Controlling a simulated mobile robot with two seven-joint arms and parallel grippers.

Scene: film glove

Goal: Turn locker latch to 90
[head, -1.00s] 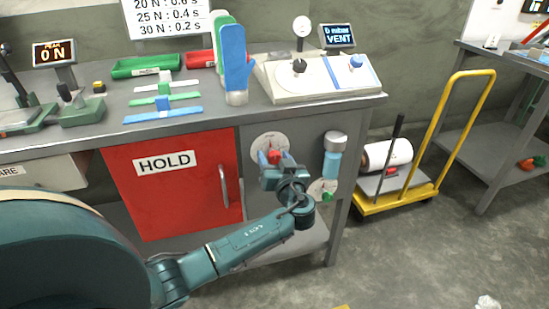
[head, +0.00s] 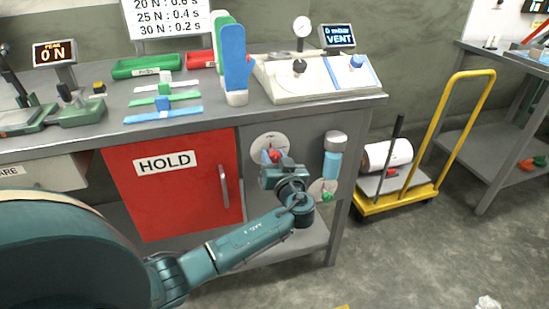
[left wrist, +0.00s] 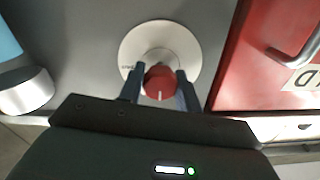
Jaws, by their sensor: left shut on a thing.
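The latch is a red knob (left wrist: 160,82) on a round pale dial plate (left wrist: 160,45), set in the grey panel to the right of the red HOLD door (head: 175,185). In the head view the knob (head: 271,156) is partly covered by my arm. My left gripper (left wrist: 160,90) is shut on the red knob, with one finger on each side of it. A white mark on the knob points toward the gripper body in the left wrist view. Most of the dial's markings are too small to read. My right gripper is in neither view.
A vertical handle (head: 223,186) sits on the door's right edge, left of my arm. A blue and silver cylinder (head: 332,157) and a lower dial with a green knob (head: 326,194) are close on the right. A yellow cart (head: 400,193) stands beyond the bench.

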